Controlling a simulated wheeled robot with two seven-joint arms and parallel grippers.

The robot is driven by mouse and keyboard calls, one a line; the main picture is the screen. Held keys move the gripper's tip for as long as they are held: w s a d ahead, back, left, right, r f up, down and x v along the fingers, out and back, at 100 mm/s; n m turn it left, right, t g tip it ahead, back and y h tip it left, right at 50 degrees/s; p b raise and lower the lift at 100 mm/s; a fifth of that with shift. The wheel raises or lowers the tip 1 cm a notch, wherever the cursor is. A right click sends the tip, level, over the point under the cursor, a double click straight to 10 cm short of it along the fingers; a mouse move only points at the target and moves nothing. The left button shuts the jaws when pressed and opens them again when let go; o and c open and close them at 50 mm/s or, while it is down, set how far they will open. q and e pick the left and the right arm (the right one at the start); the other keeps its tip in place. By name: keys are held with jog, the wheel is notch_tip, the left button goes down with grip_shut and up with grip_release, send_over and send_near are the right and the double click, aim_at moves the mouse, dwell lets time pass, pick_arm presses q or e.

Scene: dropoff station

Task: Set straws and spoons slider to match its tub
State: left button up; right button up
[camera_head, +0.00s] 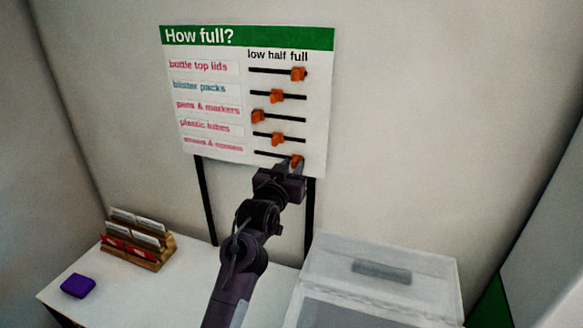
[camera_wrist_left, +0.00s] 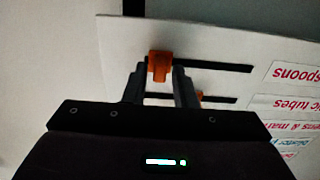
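The straws and spoons slider knob (camera_head: 297,160) is orange and sits at the right end of the lowest track, under "full". Its label (camera_head: 213,145) is blurred in the head view. In the wrist view, which shows the board upside down, the knob (camera_wrist_left: 159,66) is at the left end of its track. My left gripper (camera_head: 294,167) is at this knob, with a finger on either side of it (camera_wrist_left: 161,82). I cannot tell whether the fingers press on it. My right gripper is not in view. No tub is marked clearly as straws and spoons.
The "How full?" board (camera_head: 220,58) has several other orange sliders above. A white table (camera_head: 190,290) below holds a wooden card rack (camera_head: 138,250) and a purple block (camera_head: 78,286). A pale translucent box (camera_head: 380,255) stands at the lower right.

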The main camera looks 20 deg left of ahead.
pick_arm(q)
grip_shut()
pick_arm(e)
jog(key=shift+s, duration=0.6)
pick_arm(q)
jog(key=shift+a, duration=0.25)
jog(key=a, duration=1)
jog(key=shift+w, duration=0.2)
jog(key=shift+d, duration=0.1)
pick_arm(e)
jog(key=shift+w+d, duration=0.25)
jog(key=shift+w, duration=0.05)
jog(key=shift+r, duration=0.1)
